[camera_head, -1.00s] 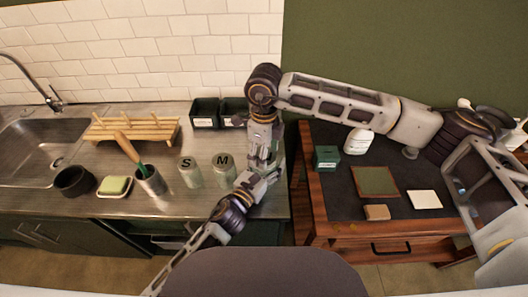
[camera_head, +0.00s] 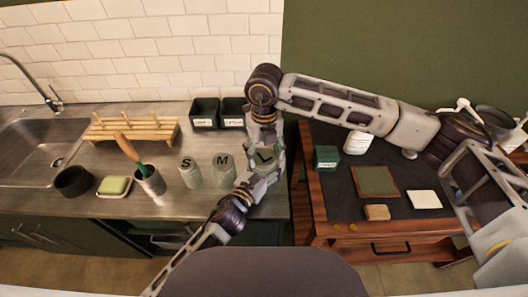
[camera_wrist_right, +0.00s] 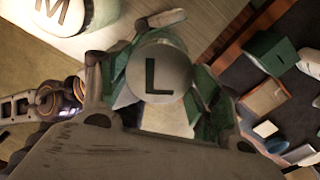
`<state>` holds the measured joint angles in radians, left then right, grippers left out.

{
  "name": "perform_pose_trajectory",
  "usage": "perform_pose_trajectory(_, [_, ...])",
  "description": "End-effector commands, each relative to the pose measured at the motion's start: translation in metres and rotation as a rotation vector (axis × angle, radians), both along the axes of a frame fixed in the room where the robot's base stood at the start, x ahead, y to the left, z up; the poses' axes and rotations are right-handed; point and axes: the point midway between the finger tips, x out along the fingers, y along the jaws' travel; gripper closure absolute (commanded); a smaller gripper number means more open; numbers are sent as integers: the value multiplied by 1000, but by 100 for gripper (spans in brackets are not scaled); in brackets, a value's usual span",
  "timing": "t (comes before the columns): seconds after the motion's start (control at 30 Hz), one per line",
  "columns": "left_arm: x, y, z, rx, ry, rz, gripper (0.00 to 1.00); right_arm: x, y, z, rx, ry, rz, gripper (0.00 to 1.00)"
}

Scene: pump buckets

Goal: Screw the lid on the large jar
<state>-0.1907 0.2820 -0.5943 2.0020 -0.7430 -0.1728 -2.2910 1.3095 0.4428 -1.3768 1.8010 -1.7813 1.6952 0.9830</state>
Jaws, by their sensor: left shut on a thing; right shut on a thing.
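The round pale lid marked L (camera_head: 264,157) is near the counter's right edge, and it fills the middle of the right wrist view (camera_wrist_right: 158,75). My right gripper (camera_head: 264,148) reaches down from above and is shut on the lid; its green-padded fingers (camera_wrist_right: 160,85) flank it in the wrist view. My left gripper (camera_head: 260,172) comes in from below and is shut on the large jar under the lid. The jar body is almost wholly hidden by the lid and the grippers. I cannot tell how the lid sits on the jar's thread.
Jars marked S (camera_head: 190,172) and M (camera_head: 224,168) stand just left of my grippers. Two dark bins (camera_head: 205,113) are behind. A cup with a wood-handled brush (camera_head: 150,183), a sponge dish (camera_head: 114,187) and a rack (camera_head: 130,129) are farther left. A wooden table (camera_head: 330,205) is at the right.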

Motion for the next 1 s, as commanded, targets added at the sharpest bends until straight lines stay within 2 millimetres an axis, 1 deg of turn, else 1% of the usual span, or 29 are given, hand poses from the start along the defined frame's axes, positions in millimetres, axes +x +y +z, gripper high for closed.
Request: perform_pose_trajectory(1.0, [-1, 0, -2, 2, 3, -1, 98, 1, -1, 1, 1, 0, -830, 45])
